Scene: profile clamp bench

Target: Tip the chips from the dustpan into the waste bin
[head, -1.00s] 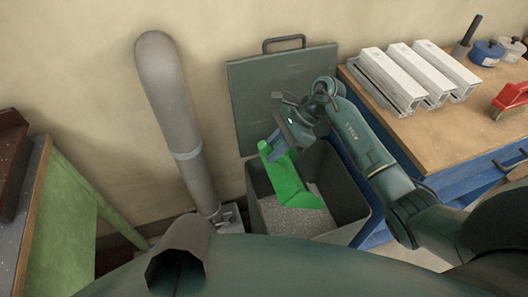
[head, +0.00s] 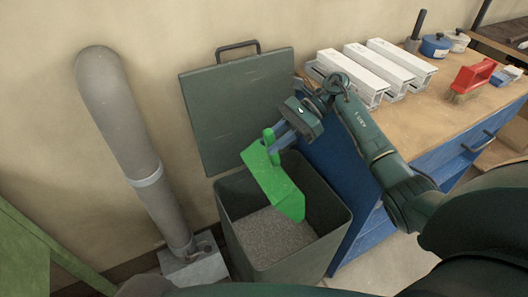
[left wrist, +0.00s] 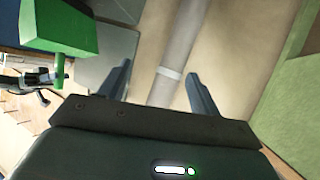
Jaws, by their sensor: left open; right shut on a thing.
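The green dustpan (head: 274,185) hangs over the open waste bin (head: 318,207), tilted steeply with its wide end down inside the rim. My right gripper (head: 284,138) is shut on the dustpan's handle. No chips show on the visible face of the pan; I cannot see its other side. Grey chips (head: 266,236) cover the inside of the bin below it. In the left wrist view, the dustpan (left wrist: 58,28) shows at the upper left. My left gripper (left wrist: 160,88) is open and empty there, apart from the dustpan.
The bin's raised lid (head: 238,105) stands behind it against the wall. A grey duct pipe (head: 125,125) is left of the bin. A wooden-topped bench (head: 425,108) at the right carries white profiles (head: 375,68) and a red-handled brush (head: 472,76).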

